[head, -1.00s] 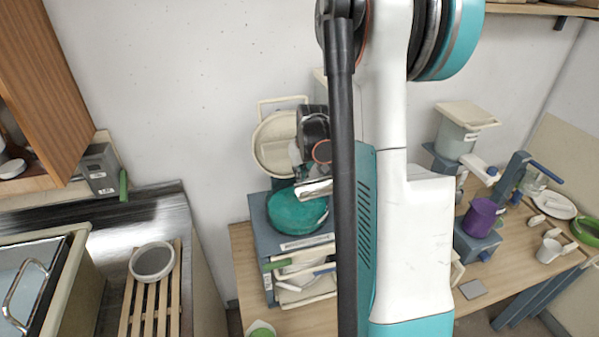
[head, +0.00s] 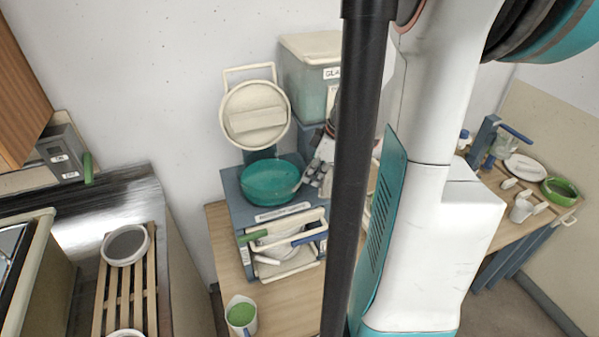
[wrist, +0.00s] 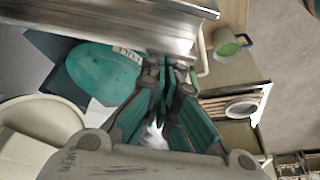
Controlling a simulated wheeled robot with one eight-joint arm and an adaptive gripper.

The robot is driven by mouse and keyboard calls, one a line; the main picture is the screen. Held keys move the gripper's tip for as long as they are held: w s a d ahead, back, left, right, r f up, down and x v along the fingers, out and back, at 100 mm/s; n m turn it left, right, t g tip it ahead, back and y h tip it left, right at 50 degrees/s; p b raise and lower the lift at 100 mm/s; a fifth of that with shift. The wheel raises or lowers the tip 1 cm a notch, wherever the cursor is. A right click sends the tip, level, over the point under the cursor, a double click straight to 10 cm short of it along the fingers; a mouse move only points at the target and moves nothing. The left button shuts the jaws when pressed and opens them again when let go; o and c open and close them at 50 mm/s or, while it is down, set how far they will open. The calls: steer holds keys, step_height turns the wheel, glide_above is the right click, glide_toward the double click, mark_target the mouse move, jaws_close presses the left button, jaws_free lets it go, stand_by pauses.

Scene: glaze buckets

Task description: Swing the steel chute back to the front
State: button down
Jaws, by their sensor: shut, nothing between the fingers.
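The steel chute (wrist: 110,22) is a shiny, blurred metal channel across the top of the wrist view. In the head view I cannot make it out; my arm and its black tube cover that area. My gripper (wrist: 167,72) is shut and empty, its fingertips close below the chute's lower edge; I cannot tell whether they touch it. In the head view my gripper (head: 317,174) shows partly, just right of the green bowl (head: 270,180); its rest is hidden. A glaze bucket (head: 303,94) with a cream lid and a partly covered label stands behind.
The bowl sits on a blue-grey stand (head: 236,206) with a raised round cream lid (head: 255,115) behind it. A green-filled cup (head: 242,315) stands at the table's front. A slatted wooden rack (head: 125,275) holds pale bowls at left. Dishes crowd the right table.

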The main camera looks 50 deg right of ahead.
steer(key=s+d+b, duration=0.1)
steer(key=s+d, duration=0.6)
steer(key=s, duration=0.3)
steer(key=shift+n+b, duration=0.3)
steer(key=shift+b, duration=0.1)
steer(key=shift+d, duration=0.1)
steer(key=shift+r, duration=0.1)
